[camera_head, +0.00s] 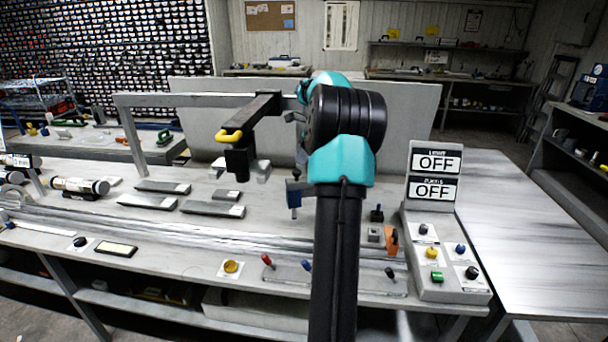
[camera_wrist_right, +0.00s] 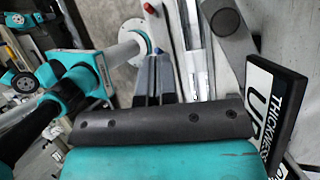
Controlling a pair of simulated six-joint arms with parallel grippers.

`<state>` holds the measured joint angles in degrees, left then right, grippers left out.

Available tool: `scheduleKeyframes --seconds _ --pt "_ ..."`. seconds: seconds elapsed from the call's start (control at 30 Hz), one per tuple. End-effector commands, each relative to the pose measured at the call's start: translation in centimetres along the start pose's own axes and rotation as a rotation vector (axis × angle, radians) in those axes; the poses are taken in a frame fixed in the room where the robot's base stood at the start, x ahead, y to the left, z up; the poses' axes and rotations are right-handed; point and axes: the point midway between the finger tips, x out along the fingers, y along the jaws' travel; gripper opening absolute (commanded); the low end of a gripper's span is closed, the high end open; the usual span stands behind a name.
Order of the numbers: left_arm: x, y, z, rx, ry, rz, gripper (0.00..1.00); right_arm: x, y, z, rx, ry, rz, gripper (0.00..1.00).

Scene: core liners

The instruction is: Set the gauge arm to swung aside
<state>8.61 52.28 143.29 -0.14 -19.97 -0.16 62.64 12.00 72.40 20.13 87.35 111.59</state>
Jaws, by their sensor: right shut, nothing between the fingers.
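A dark boxy arm with a yellow handle (camera_head: 230,136), which looks like the gauge arm (camera_head: 262,108), reaches forward from a grey frame over the bench. A dark block hangs at its front end, above the bench top. My right gripper (camera_head: 294,213) points down to the right of it, apart from it and partly beside my own arm link. In the right wrist view its two grey fingers (camera_wrist_right: 155,58) lie together, shut and empty. A sign reading THICKNESS UP (camera_wrist_right: 268,105) stands at the right of that view. My left gripper does not show.
Flat grey bars (camera_head: 212,209) lie on the bench below the handle. Red (camera_head: 267,260) and blue (camera_head: 307,265) levers and a yellow knob (camera_head: 231,267) line the front edge. A console (camera_head: 446,285) with two OFF signs stands right. A grey table (camera_head: 530,240) is clear.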

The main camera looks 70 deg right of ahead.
Motion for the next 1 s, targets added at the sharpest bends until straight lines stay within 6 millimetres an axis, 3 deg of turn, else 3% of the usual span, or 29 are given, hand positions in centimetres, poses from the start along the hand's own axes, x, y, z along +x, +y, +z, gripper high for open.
scheduleKeyframes --seconds 0.2,0.43,0.7,1.0 --pt "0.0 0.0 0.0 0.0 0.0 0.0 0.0 3.0 1.9 -3.3 -0.054 -0.304 0.058 0.0" --pt "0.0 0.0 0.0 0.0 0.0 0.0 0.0 4.4 3.3 -5.7 -0.064 -0.636 -0.04 0.0" --pt "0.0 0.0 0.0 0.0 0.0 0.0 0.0 3.9 3.5 -9.0 0.003 -0.943 -0.354 0.0" --pt "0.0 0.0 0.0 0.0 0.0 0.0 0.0 2.5 3.1 -12.9 0.111 -1.063 -0.703 0.0"
